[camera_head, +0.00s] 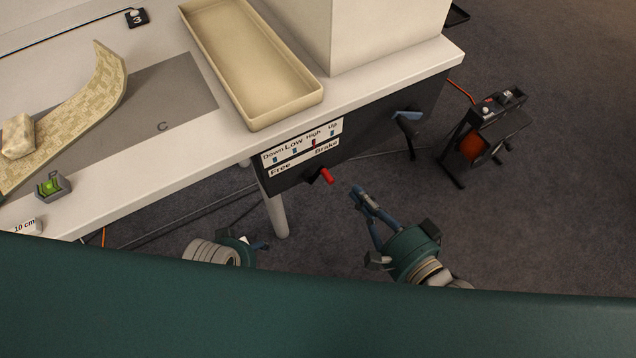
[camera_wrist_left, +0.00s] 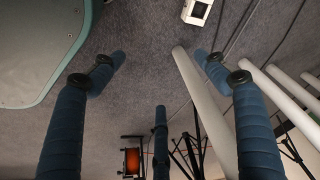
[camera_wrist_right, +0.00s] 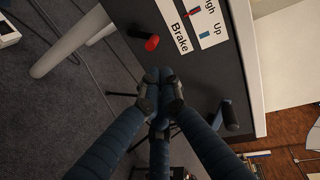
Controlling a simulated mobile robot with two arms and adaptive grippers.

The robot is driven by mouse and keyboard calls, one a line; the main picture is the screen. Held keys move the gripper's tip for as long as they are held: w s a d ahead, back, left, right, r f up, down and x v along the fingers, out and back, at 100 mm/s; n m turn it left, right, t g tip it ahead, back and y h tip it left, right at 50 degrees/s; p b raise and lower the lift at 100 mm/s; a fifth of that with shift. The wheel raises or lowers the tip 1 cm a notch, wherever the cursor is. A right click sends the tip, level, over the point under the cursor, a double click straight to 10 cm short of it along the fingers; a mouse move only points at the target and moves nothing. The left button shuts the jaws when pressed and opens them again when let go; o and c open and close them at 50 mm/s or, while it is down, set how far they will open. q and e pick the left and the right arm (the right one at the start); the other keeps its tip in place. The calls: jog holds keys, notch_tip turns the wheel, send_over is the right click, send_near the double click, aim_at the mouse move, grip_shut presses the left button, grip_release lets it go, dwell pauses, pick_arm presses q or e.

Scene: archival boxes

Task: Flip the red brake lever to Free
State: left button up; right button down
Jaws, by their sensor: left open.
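The red brake lever (camera_head: 326,175) sticks out from the dark panel under the table edge, below the label strip with "Free" at left and "Brake" at right. It lies toward the Brake side. It also shows in the right wrist view (camera_wrist_right: 152,43), just beyond the fingertips. My right gripper (camera_head: 360,192) is to the right of the lever and slightly lower, apart from it. Its fingertips are together with nothing between them (camera_wrist_right: 159,80). My left gripper (camera_head: 259,244) is low under the table, partly hidden; in its wrist view the fingers are wide apart and empty (camera_wrist_left: 158,62).
A blue handle (camera_head: 407,115) sticks out of the panel farther right. A table leg (camera_head: 277,214) stands near my left gripper. A beige tray (camera_head: 313,97) lies on the table top. A black stand with an orange part (camera_head: 473,146) is on the floor at right. Cables cross the carpet.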

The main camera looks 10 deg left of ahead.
aim_at(332, 183)
pick_arm(q)
jog(key=w+b+v, duration=0.1)
jog(key=b+v, duration=0.2)
jog(key=v, duration=0.7)
pick_arm(e)
jog(key=b+x, duration=0.1)
jog(key=x, duration=0.8)
jog(key=shift+r, duration=0.2)
jog(key=shift+s+a+p, duration=0.35)
jog(key=shift+s+a, duration=0.15)
jog(key=shift+a, duration=0.15)
jog(key=shift+s+a+p, duration=0.3)
jog(key=shift+s+a, duration=0.15)
jog(key=shift+a, duration=0.2)
jog(key=shift+s+a, duration=0.15)
jog(key=shift+a, duration=0.1)
jog(key=shift+s+a+p, duration=0.3)
jog(key=shift+a, duration=0.05)
jog(key=shift+s+d, duration=0.35)
jog(key=shift+d, duration=0.05)
pick_arm(q)
jog(key=s+p+x, duration=0.1)
jog(key=p+x, duration=0.1)
jog(key=x, duration=0.8)
jog(key=shift+f, duration=0.2)
pick_arm(e)
jog(key=s+d, duration=0.3)
jog(key=d, duration=0.2)
jog(key=shift+s, duration=0.4)
jog(key=shift+a, duration=0.1)
